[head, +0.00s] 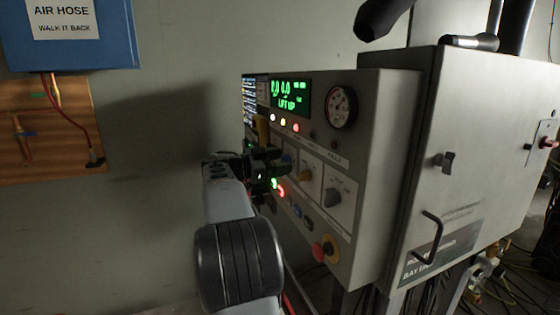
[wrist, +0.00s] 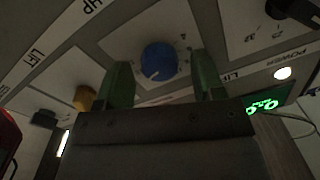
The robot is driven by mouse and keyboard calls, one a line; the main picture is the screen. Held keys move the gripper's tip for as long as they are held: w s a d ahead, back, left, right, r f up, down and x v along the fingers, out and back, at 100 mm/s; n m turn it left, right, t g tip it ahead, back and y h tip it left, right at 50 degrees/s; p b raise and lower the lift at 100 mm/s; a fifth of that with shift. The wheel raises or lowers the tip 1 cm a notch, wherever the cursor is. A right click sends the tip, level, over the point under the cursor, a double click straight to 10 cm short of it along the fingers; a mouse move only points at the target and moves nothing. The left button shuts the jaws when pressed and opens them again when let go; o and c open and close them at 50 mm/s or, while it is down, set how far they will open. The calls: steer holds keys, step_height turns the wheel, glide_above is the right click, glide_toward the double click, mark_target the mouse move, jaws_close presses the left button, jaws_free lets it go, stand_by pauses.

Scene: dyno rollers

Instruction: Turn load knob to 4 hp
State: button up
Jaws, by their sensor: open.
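A round blue knob (wrist: 159,61) with a white pointer line sits on a pale dial plate in the wrist view, with small scale marks around it. My gripper (wrist: 165,80) is open, with one green finger on each side of the knob and a visible gap at each side in the picture. I cannot tell whether the fingertips reach past its face. In the head view my gripper (head: 275,160) is at the panel front and largely hides this knob. The blue knob's name label is not readable, though an "HP" marking shows at upper left in the wrist view.
A yellow knob (head: 305,175) and a grey knob (head: 333,197) sit to the right on the panel. A round gauge (head: 341,106) is above, and a red stop button (head: 319,252) is below. A cabinet (head: 465,160) stands right.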

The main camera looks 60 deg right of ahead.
steer(key=shift+s+d, duration=0.1)
steer(key=shift+d, duration=0.05)
steer(key=c, duration=0.9)
